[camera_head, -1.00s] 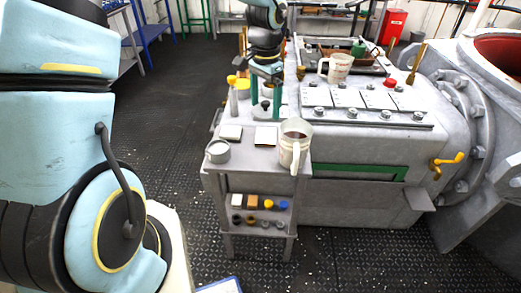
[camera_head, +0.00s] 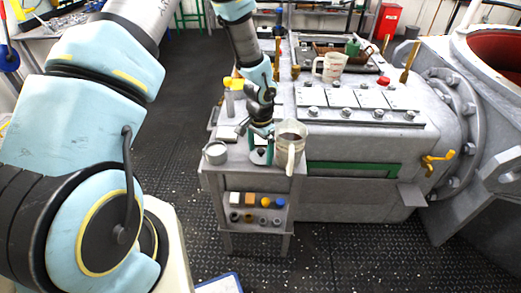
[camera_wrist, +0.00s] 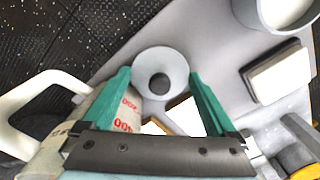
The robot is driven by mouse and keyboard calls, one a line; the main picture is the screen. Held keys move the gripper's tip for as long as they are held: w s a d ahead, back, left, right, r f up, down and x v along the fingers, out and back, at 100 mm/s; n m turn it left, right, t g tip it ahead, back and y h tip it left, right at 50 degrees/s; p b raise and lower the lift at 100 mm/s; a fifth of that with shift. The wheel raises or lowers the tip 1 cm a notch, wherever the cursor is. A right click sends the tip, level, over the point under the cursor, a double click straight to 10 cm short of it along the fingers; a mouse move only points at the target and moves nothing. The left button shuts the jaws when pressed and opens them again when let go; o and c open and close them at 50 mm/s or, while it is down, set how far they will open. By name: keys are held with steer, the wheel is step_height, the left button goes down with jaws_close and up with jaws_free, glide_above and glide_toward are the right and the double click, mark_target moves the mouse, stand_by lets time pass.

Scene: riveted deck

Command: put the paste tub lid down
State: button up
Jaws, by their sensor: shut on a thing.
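The paste tub lid (camera_wrist: 163,63) is a grey round piece with a dark round centre. It sits between the green fingertips of my gripper (camera_wrist: 160,77) in the wrist view. My gripper (camera_head: 262,148) is shut on it, low over the front of the small grey stand (camera_head: 240,178), just left of the measuring jug. I cannot tell whether the lid touches the stand top. An open grey tub (camera_head: 216,152) stands at the stand's left front corner; it also shows in the wrist view (camera_wrist: 247,12).
The clear measuring jug (camera_head: 291,155) stands close at the right of my gripper; its side (camera_wrist: 108,108) nearly meets a finger in the wrist view. A pale pad (camera_head: 226,133) lies behind the tub.

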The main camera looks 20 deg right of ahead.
mark_target(260, 150)
steer(key=shift+f, duration=0.2)
steer(key=shift+f, duration=0.2)
steer(key=o, duration=1)
steer(key=shift+r, duration=0.15)
step_height(260, 150, up, 12)
steer(key=b, duration=0.3)
steer(key=w+a+r+n, duration=0.1)
steer(key=a+r+n, duration=0.25)
steer(key=a, duration=0.55)
steer(key=w+a+r+n, duration=0.1)
steer(key=a+r+n, duration=0.25)
steer(key=a, duration=0.55)
steer(key=s+a+r+n, duration=0.1)
steer(key=s+a+n, duration=0.1)
steer(key=a, duration=0.2)
steer(key=s+a+r+n+t, duration=0.1)
steer(key=s+a+n, duration=0.1)
steer(key=a, duration=0.2)
steer(key=s+a+r+n, duration=0.1)
steer(key=s+a+r, duration=0.1)
steer(key=a, duration=0.2)
steer(key=shift+a+n+t, duration=0.1)
steer(key=shift+n+t, duration=0.2)
steer(key=shift+n, duration=0.1)
